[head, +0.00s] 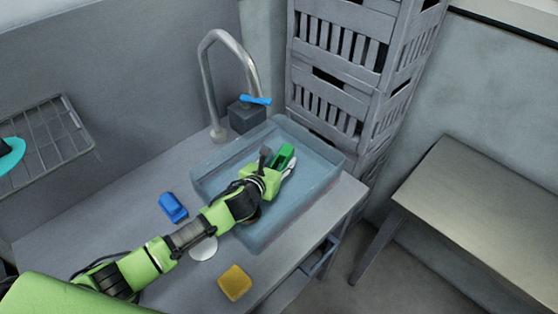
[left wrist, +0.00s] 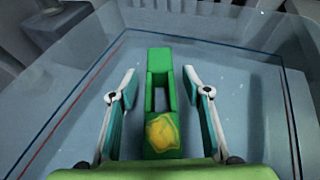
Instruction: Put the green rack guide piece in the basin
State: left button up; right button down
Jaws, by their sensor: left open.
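The green rack guide piece (head: 284,156) is within the basin's outline at the tip of my left arm. In the left wrist view the piece (left wrist: 159,70) is a long green block with a slot and a yellow patch on its near end. My left gripper (head: 278,163) reaches over the basin. Its fingers stand apart on either side of the piece, with visible gaps in the left wrist view (left wrist: 160,76). The grey-blue basin (head: 225,171) is set in the counter; its walls surround the piece. Whether the piece rests on the basin floor is hard to tell. My right gripper is not seen.
A blue block (head: 173,207), a yellow sponge-like block (head: 235,283) and a white disc (head: 203,249) lie on the counter (head: 120,225). A curved tap (head: 207,75) rises behind the basin. Stacked grey crates (head: 335,75) stand behind it. A wire rack (head: 55,135) hangs at left.

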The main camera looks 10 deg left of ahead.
pick_arm(q)
jog(key=shift+b+v, duration=0.4)
jog(key=shift+v, duration=3.35)
